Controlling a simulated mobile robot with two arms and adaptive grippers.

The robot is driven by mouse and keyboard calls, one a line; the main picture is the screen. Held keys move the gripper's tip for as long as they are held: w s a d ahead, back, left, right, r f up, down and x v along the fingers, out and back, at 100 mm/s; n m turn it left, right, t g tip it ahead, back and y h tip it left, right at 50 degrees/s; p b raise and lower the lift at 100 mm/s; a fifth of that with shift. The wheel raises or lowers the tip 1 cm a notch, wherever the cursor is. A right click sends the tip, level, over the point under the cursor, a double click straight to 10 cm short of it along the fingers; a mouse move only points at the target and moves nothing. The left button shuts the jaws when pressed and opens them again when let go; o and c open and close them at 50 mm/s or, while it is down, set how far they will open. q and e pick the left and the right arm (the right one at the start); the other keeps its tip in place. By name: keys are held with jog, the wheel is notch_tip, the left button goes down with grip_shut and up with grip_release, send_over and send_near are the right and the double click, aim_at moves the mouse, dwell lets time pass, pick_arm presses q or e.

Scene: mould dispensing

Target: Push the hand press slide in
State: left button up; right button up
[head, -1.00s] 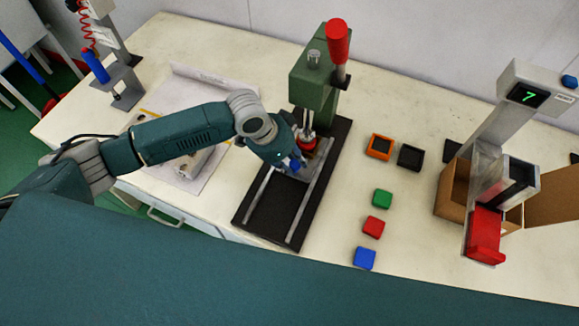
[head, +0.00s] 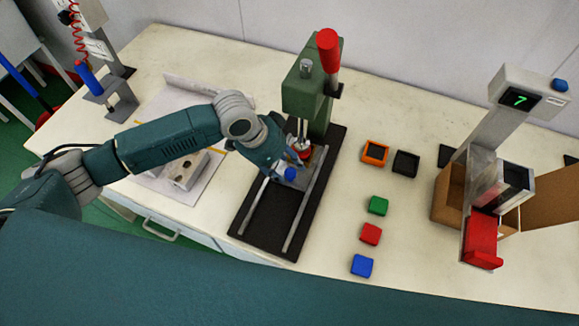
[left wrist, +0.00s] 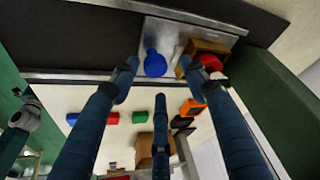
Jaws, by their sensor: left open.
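The green hand press (head: 312,95) stands at the back of its black base, with its red lever (head: 328,50) upright. Its metal slide plate (left wrist: 185,38) sits on two rails under the press head and carries a blue knob (head: 290,174). My left gripper (head: 291,160) is open at the slide, its fingers by the blue knob. In the left wrist view the knob (left wrist: 155,64) lies between two spread fingertips; whether they touch it I cannot tell. The head view partly hides the plate behind the gripper. My right gripper is not in view.
Green (head: 378,205), red (head: 370,234) and blue (head: 362,266) blocks lie right of the base. Orange (head: 375,153) and black (head: 405,163) square trays lie behind them. A dispenser showing 7 (head: 519,101) stands at right. A metal block (head: 184,170) lies on paper at left.

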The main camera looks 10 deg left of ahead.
pick_arm(q)
jog(key=v, duration=0.9)
jog(key=shift+r, duration=0.15)
